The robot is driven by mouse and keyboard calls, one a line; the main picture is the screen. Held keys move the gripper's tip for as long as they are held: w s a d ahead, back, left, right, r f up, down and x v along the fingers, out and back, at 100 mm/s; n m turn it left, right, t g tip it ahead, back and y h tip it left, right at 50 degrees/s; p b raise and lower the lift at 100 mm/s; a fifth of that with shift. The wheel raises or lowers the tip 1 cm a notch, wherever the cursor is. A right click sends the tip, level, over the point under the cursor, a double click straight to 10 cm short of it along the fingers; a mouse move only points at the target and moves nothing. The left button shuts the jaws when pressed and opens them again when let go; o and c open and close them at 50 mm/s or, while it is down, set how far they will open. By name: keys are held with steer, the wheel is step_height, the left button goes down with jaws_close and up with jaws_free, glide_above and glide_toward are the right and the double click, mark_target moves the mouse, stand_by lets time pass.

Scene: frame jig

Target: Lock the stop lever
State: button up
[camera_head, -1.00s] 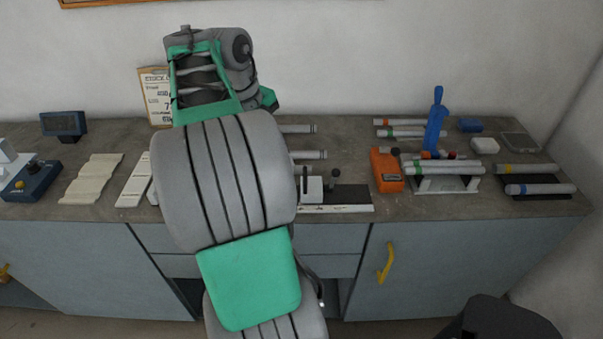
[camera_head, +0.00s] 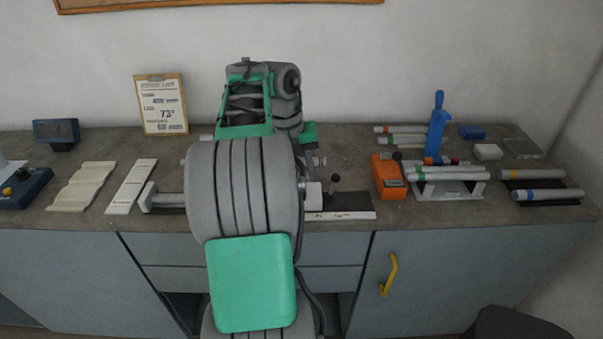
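A small lever with a dark round knob (camera_head: 334,182) stands upright on the right part of a dark rail jig (camera_head: 350,203); I take it to be the stop lever. A pale block (camera_head: 313,197) sits just left of it on the rail. A white end piece (camera_head: 149,198) shows at the rail's left end. My own arm covers the middle of the rail. My gripper is hidden behind my arm, so its fingers and anything in them cannot be seen.
An orange meter (camera_head: 388,178) stands right of the rail. Beyond it are a rack (camera_head: 447,190) with tubes and a blue upright tool (camera_head: 437,125). White strips (camera_head: 131,187) lie at left. A clipboard (camera_head: 161,104) leans on the wall.

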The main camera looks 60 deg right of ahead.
jaws_close()
stand_by(1.3)
